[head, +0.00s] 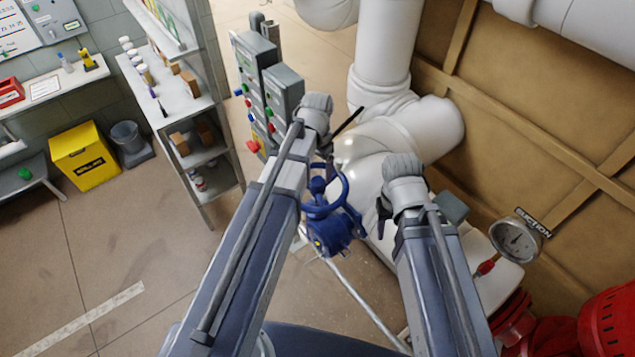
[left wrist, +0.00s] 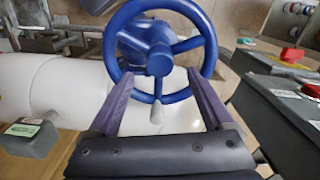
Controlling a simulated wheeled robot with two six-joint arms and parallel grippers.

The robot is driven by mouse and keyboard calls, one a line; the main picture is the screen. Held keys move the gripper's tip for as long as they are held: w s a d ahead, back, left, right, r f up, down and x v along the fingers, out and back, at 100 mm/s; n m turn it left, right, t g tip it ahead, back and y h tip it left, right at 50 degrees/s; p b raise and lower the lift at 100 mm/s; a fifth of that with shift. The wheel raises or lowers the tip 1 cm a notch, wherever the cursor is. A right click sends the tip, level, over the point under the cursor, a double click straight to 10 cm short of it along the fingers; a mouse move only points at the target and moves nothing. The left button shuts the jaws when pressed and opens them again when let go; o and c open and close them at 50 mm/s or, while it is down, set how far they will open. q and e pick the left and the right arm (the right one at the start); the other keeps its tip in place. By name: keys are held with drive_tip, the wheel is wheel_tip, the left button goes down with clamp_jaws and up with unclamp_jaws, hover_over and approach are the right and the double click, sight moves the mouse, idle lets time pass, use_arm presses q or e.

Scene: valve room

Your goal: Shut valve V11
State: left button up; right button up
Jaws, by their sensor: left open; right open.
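A blue valve with a round handwheel (head: 346,190) stands near the middle of the head view, its blue body (head: 335,234) below. No V11 label is readable on it. In the left wrist view the blue handwheel (left wrist: 160,98) fills the upper middle, with spokes, a hub and a pale handle knob (left wrist: 157,114). My left gripper (head: 335,138) is just above the wheel; in its wrist view its open fingers (left wrist: 160,78) lie on either side of the wheel's lower rim. Contact cannot be told. My right gripper (head: 384,212) is open, right of the valve, apart from the wheel.
Large white pipes (head: 385,60) run behind and right of the valve. Grey control boxes (head: 283,95) with coloured buttons stand left of it. A gauge (head: 510,238) and red fittings (head: 608,322) are at right. A shelf (head: 205,150) and yellow bin (head: 84,157) stand left; the left floor is clear.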

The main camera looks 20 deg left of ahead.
use_arm(q)
drive_tip(key=shift+n, duration=1.2)
drive_tip(key=shift+n, duration=1.1)
drive_tip(key=n, duration=0.5)
drive_tip(key=shift+n, duration=0.4)
drive_tip(key=n, duration=0.8)
